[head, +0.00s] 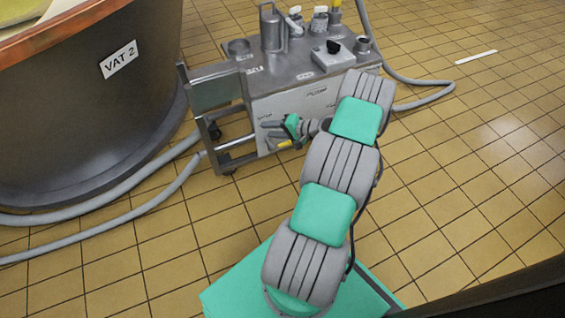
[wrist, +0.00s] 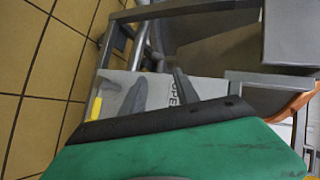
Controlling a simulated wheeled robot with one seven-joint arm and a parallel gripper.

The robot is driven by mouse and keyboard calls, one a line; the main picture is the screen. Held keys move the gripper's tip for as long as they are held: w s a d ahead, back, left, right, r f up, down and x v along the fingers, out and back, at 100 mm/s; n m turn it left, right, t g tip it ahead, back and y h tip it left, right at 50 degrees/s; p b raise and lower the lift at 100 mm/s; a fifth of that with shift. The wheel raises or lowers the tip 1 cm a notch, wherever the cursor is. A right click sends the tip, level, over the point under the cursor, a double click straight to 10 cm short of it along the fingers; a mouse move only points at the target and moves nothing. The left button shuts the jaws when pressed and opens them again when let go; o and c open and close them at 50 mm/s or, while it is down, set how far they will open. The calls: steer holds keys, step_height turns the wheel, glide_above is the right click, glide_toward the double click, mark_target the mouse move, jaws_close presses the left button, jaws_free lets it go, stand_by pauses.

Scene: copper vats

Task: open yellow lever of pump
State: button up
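The pump is a grey metal cart (head: 290,95) in the middle of the head view. A yellow lever (head: 285,144) shows low on its front panel, just below my gripper (head: 267,129). In the wrist view the yellow lever (wrist: 97,107) is at the left, beside a grey finger. My gripper (wrist: 160,78) has its two dark grey fingers apart with nothing visible between them. The fingers are close to the front panel; I cannot tell whether they touch it. The green gripper body hides the lower part of the wrist view, and the lever is only partly visible.
A label reading "OPE" (wrist: 179,98) shows on the panel. A large vat marked VAT 2 (head: 120,110) stands at the left. Grey hoses (head: 120,222) run across the tiled floor. The floor (head: 480,190) to the right is mostly clear.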

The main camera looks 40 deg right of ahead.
mark_target(282, 144)
steer(key=s+d+f+m+t+h+b, duration=0.2)
steer(key=s+d+f+m, duration=0.1)
steer(key=f, duration=0.4)
steer(key=s+d+f+m+t+h+b, duration=0.1)
steer(key=s+d+f+m+t+b, duration=0.1)
steer(key=s+d+f+m, duration=0.3)
steer(key=w+b, duration=0.1)
steer(key=w, duration=0.1)
steer(key=w+a+f+n+b, duration=0.1)
steer(key=w, duration=0.2)
steer(key=w+a+f+n, duration=0.1)
steer(key=w, duration=0.2)
steer(key=shift+a+f+b, duration=0.2)
steer(key=shift+b, duration=0.2)
steer(key=shift+w, duration=0.35)
jaws_close()
